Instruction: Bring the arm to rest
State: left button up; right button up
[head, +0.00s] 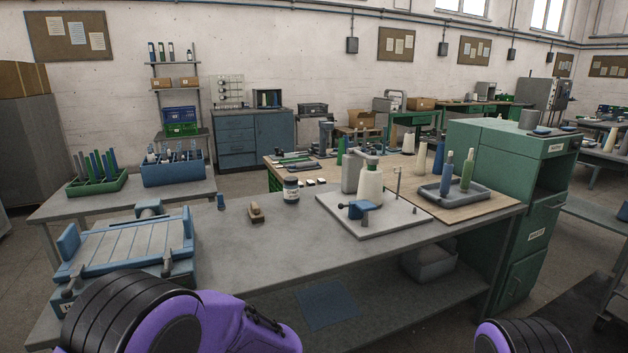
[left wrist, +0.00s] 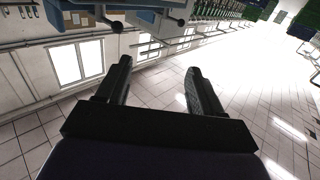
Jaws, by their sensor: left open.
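In the left wrist view, my left gripper (left wrist: 157,82) is open, with its two dark fingers apart and nothing between them. Behind the fingers are tiled floor and windows, seen at a tilt. In the head view, a purple and black part of my left arm shows at the lower left, and a similar part of my right arm shows at the bottom right. Neither gripper's fingers show in the head view. My right gripper is out of view.
A grey workbench (head: 240,238) stands in front of me. A green cabinet (head: 515,210) stands at the right end.

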pick_arm(q)
jog(key=s+a+f+m+t+h, duration=0.1)
jog(key=s+f+m+t+h, duration=0.3)
jog(key=f, duration=0.5)
jog(key=s+a+f+m+t+h, duration=0.1)
jog(key=s+a+f+m+h, duration=0.15)
jog(key=f+h, duration=0.5)
jog(key=s+a+f+g+h, duration=0.1)
jog(key=s+f+g, duration=0.3)
jog(key=s, duration=1)
jog(key=s+a+f+m+g+h, duration=0.1)
jog(key=s+f+g, duration=0.2)
jog(key=s+f, duration=0.6)
jog(key=s, duration=0.4)
jog(key=shift+s+f+g, duration=0.25)
jog(key=shift+s+g, duration=0.15)
